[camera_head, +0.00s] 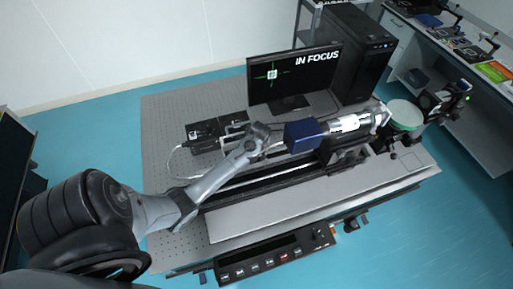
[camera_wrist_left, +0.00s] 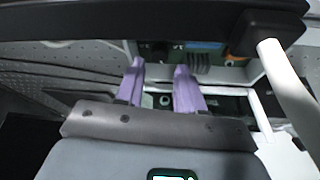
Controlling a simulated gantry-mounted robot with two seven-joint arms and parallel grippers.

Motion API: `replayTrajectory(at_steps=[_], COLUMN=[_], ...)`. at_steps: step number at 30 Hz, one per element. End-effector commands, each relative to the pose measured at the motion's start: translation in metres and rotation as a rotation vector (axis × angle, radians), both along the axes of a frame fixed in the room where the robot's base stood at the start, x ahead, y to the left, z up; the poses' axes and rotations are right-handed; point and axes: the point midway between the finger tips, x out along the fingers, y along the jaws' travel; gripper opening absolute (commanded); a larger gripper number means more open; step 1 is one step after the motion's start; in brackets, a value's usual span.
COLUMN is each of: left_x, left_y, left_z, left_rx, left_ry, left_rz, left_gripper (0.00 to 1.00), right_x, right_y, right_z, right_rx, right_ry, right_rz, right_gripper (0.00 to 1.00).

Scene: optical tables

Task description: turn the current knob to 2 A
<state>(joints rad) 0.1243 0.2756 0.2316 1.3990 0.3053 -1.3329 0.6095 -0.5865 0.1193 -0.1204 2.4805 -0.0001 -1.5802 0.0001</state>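A long black control panel (camera_head: 275,258) sits at the table's front edge. It has a dark display, a row of small buttons with one red, and a dark round knob (camera_head: 318,233) at its right end. I cannot read a label, so I cannot tell whether this is the current knob or where it points. My left arm reaches over the table, and its wrist end is near the blue box, well behind the panel. In the left wrist view my left gripper (camera_wrist_left: 160,66) has two lavender fingers apart with nothing held between them. My right gripper is not in view.
A monitor (camera_head: 292,77) reading "IN FOCUS" and a black computer tower (camera_head: 355,55) stand at the back. The blue box (camera_head: 303,135) and a silver cylinder (camera_head: 344,124) sit above the rail. A black box (camera_head: 205,132) is at the back left. The perforated tabletop (camera_head: 165,115) is bare at left.

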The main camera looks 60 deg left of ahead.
Motion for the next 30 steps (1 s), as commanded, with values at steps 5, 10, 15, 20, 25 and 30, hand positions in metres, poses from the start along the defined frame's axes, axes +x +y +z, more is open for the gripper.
replayTrajectory(at_steps=[5, 10, 15, 20, 25, 30], left_x=[0.004, 0.007, 0.007, 0.007, 0.007, 0.007], left_y=[0.009, 0.014, 0.016, 0.016, 0.016, 0.016], left_z=[-0.025, -0.037, -0.042, -0.042, -0.042, -0.042], left_rx=[-0.001, 0.0, 0.0, 0.001, 0.0, 0.0], left_ry=[0.0, 0.0, -0.001, -0.001, 0.0, 0.0], left_rz=[0.0, -0.001, 0.0, 0.0, -0.001, -0.001], left_gripper=[0.38, 0.38, 0.38, 0.38, 0.24, 0.0], right_x=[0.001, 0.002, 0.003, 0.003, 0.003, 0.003], right_y=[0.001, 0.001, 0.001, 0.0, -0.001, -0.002], right_z=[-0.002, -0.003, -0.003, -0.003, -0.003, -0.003], right_rx=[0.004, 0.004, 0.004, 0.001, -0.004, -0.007], right_ry=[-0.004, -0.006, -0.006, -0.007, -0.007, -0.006], right_rz=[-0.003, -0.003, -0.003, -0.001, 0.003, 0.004], right_gripper=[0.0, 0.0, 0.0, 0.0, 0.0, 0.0])
